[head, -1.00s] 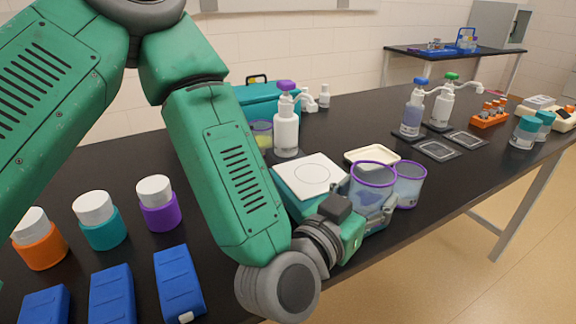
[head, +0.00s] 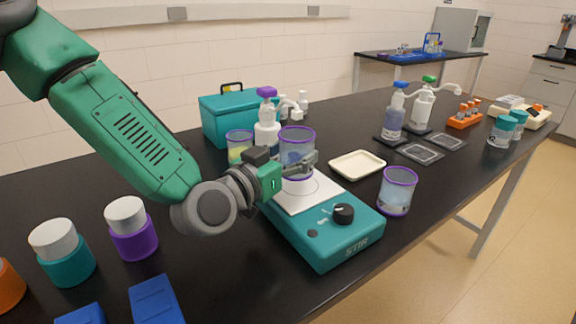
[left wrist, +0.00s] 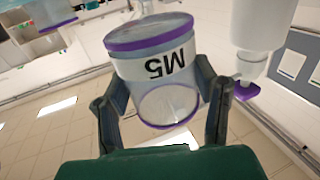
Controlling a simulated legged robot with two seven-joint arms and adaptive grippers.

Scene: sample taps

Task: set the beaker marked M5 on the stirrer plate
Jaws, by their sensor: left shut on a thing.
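The beaker marked M5 (head: 297,148) is clear with a purple rim and bluish contents. My left gripper (head: 298,167) is shut on it, with one finger on each side, as the left wrist view shows. There the M5 label (left wrist: 164,68) reads upside down. The teal stirrer (head: 325,237) has a white plate (head: 305,198) on top and a dark knob at its front. The beaker is over the rear part of the plate; I cannot tell whether its base touches. My right gripper is not in view.
Another purple-rimmed beaker (head: 397,192) stands right of the stirrer. A cream tray (head: 357,165) lies behind it. A pump bottle (head: 267,133), a yellowish beaker (head: 238,146) and a teal box (head: 225,120) stand behind my gripper. Capped jars (head: 131,230) are at the left.

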